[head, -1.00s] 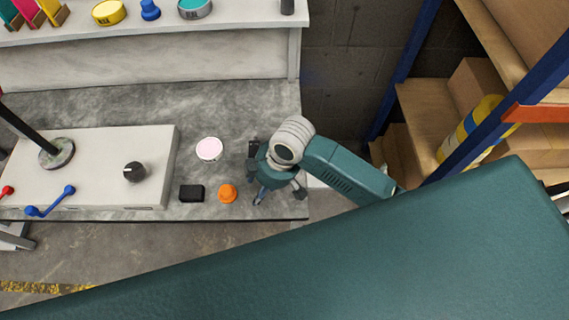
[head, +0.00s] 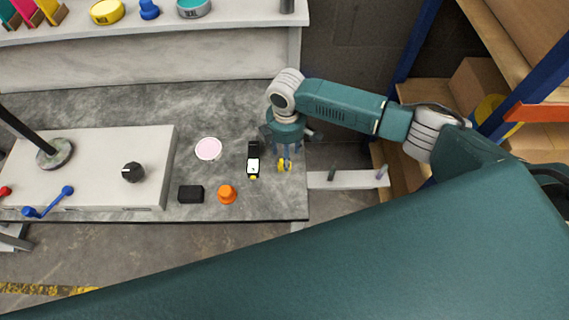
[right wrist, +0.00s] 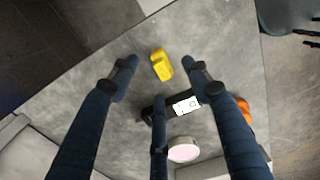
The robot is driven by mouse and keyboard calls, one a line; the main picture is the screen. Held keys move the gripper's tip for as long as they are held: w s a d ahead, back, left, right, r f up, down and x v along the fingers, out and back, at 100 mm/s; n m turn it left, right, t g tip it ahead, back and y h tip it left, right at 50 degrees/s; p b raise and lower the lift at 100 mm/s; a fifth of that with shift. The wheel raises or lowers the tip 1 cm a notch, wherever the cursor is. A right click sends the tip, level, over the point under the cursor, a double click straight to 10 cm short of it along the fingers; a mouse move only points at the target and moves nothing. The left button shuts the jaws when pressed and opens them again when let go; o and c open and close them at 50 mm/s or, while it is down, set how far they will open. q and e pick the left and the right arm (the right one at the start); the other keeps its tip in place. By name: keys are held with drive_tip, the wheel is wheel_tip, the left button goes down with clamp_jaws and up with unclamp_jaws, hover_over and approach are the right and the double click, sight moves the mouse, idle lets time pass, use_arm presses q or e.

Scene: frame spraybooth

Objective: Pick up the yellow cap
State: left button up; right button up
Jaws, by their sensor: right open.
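The yellow cap (right wrist: 162,64) lies on the grey bench top in the right wrist view, beyond my fingertips and apart from them. In the head view yellow (head: 285,166) shows at the fingertips of my right gripper, near the bench's right edge; the fingers partly cover it. My right gripper (head: 284,160) points down over the bench; its three dark fingers also show spread and empty in the right wrist view (right wrist: 165,85). My left gripper is not in view.
A black device with a white label (head: 253,165) lies left of my right gripper. An orange knob (head: 227,194), a black block (head: 191,194) and a pale pink disc (head: 208,149) are further left. A grey box (head: 95,170) fills the bench's left. A shelf rack (head: 410,50) stands right.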

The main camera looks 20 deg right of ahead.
drive_tip(key=f, duration=0.5)
drive_tip(key=shift+w+a, duration=0.15)
drive_tip(key=shift+w, duration=0.15)
drive_tip(key=c, duration=0.9)
